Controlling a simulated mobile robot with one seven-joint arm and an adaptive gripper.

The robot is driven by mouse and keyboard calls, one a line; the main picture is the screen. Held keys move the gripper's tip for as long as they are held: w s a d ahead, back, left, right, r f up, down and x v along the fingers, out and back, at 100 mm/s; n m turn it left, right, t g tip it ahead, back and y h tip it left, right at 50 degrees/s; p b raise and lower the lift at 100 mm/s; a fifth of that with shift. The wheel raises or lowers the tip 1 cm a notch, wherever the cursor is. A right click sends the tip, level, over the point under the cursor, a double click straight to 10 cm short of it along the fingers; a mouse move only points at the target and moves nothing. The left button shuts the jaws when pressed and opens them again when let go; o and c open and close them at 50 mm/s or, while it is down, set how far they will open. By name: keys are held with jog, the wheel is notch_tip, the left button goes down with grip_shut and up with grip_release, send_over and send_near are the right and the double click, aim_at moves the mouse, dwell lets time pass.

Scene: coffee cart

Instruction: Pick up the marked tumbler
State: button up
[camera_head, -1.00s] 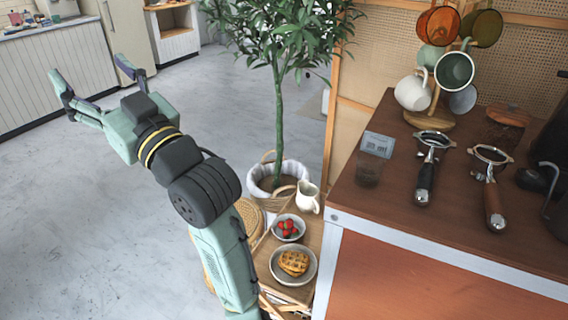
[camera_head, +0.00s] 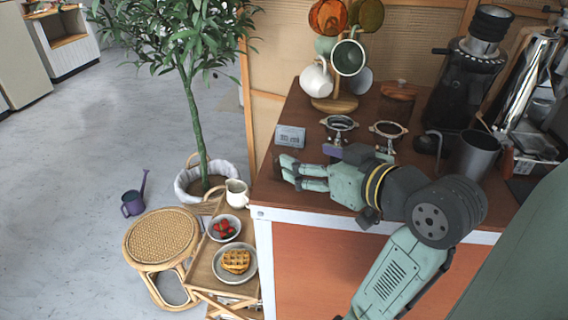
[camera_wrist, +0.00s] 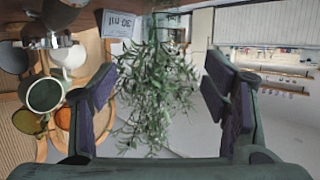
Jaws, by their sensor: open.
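A small grey card with printing (camera_head: 290,136) stands on the brown counter (camera_head: 300,108), near its left end. In the wrist view the card (camera_wrist: 118,24) appears upside down at the upper left, with lettering like "30 ml". I cannot make out the tumbler clearly now; a dark glass showed just below the card earlier, and my fingers cover that area in the head view. My gripper (camera_head: 287,168) is over the counter's left front edge, pointing left, just in front of the card. In the wrist view my gripper (camera_wrist: 163,97) is open, with nothing between its fingers.
Two portafilters (camera_head: 339,124) (camera_head: 387,130) lie behind my gripper. A mug tree (camera_head: 335,103) stands farther back and a grey metal cup (camera_head: 474,155) to the right. Left of the counter are a low table (camera_head: 203,268), a wicker stool (camera_head: 160,238) and a potted plant (camera_head: 190,95).

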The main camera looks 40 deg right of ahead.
aim_at(278, 150)
jog(key=x, duration=0.3)
jog(key=shift+w+f, duration=0.1)
jog(key=shift+w, duration=0.2)
jog(key=shift+f+p+x, duration=0.25)
jog(key=shift+p+x, duration=0.25)
jog(key=shift+x, duration=0.9)
jog(key=shift+f+p+x, duration=0.2)
jog(key=shift+p+x, duration=0.3)
jog(key=shift+x, duration=0.9)
jog(key=shift+s+a, duration=0.1)
jog(key=shift+s, duration=0.05)
jog(key=shift+c, duration=0.3)
jog(key=c, duration=1.2)
